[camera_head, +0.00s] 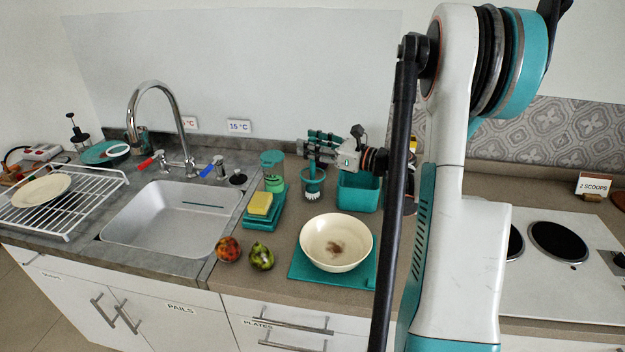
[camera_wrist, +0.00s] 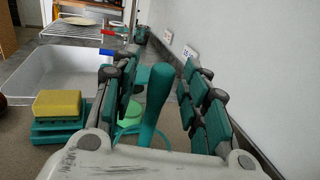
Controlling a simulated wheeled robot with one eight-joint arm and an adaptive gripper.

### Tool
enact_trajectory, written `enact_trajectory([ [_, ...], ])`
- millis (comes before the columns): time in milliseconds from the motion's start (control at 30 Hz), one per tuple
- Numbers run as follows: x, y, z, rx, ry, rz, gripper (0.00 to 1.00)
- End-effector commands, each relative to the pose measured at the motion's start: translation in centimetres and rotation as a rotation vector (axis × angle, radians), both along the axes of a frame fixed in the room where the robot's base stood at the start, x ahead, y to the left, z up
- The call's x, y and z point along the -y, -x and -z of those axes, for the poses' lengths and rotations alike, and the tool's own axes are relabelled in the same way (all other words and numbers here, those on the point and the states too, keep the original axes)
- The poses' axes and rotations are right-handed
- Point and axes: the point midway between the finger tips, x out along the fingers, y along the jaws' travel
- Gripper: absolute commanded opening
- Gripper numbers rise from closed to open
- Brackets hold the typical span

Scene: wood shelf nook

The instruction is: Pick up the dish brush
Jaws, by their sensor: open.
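The dish brush (camera_head: 313,186) is teal with white bristles low down. It stands on the counter behind the bowl, handle up. Its teal handle (camera_wrist: 157,97) rises between my fingers in the wrist view, leaning slightly right toward its top. My gripper (camera_head: 318,147) is open around the upper handle in the head view, and its padded fingers also show in the wrist view (camera_wrist: 150,75). Gaps show on both sides of the handle. The brush's lower part is hidden behind my gripper's palm in the wrist view.
A green clear container (camera_head: 273,172) stands close left of the brush, and a teal bin (camera_head: 358,194) close right. A yellow sponge (camera_head: 260,203) lies on teal blocks. A cream bowl (camera_head: 335,241) and two fruits are in front. The sink (camera_head: 170,222) is left.

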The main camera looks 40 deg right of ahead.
Motion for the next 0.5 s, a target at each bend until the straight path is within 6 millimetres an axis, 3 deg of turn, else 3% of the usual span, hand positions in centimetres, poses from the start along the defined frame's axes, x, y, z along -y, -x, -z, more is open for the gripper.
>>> enact_trajectory([
  [67,0.03,0.03,-0.05,0.0,0.0,0.0,0.41],
  [100,0.03,0.03,-0.05,0.0,0.0,0.0,0.37],
  [267,0.03,0.04,-0.04,0.0,0.0,0.0,0.01],
  [500,0.03,0.05,-0.03,0.0,0.0,0.0,0.0],
])
